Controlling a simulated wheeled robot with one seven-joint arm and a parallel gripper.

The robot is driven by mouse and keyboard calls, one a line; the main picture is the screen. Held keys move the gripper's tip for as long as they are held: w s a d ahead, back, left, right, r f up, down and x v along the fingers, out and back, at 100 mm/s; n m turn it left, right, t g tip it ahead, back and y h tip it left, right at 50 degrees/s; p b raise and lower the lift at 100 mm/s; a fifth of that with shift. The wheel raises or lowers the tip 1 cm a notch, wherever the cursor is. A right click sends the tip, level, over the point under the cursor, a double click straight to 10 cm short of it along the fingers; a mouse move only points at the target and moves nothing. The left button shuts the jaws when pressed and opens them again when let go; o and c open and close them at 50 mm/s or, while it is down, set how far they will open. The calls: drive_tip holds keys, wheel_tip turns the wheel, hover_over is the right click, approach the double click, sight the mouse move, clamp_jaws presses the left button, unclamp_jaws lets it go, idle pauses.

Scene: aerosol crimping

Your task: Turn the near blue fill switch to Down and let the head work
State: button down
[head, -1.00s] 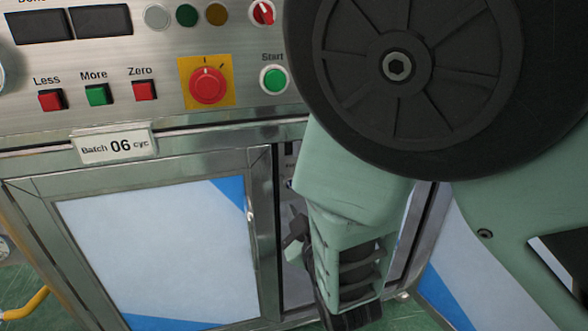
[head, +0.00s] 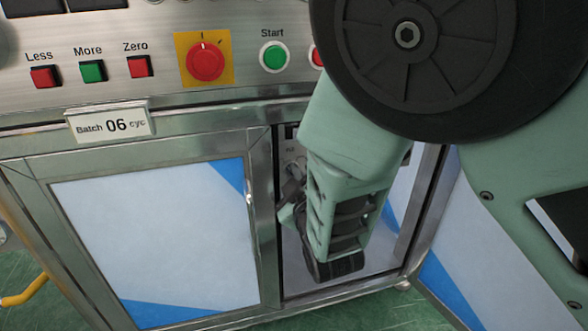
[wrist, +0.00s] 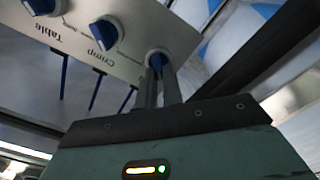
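In the wrist view a grey panel carries a row of blue switches. The nearest blue switch (wrist: 157,61) is between the tips of my gripper (wrist: 158,72), and its label is hidden. The two grey fingers stand close together, one on each side of its blue lever, and seem to touch it. Beside it are the blue Crimp switch (wrist: 104,35) and the blue Table switch (wrist: 42,5). In the head view my gripper (head: 290,193) reaches into the open cabinet bay, mostly hidden by my wrist.
The cabinet's metal door frame (head: 263,225) stands close left of my gripper. An open door panel (head: 450,290) is on the right. Above are a red rotary knob (head: 206,61), a green Start button (head: 274,56) and a sign reading Batch 06 cyc (head: 109,123).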

drive_tip(key=shift+w+d+m+b, duration=0.15)
drive_tip(key=shift+m+b, duration=0.55)
drive_tip(key=shift+m, duration=2.25)
drive_tip(key=shift+s+d+m+b, duration=0.15)
drive_tip(key=shift+m+b, duration=0.5)
drive_tip(key=shift+m, duration=2.35)
drive_tip(key=shift+w+d+m+b, duration=0.2)
drive_tip(key=shift+m+b, duration=0.5)
drive_tip(key=shift+m, duration=2.25)
drive_tip(key=c, duration=1.5)
unclamp_jaws()
drive_tip(key=shift+d, duration=0.1)
drive_tip(key=shift+c, duration=0.2)
drive_tip(key=shift+s, duration=0.1)
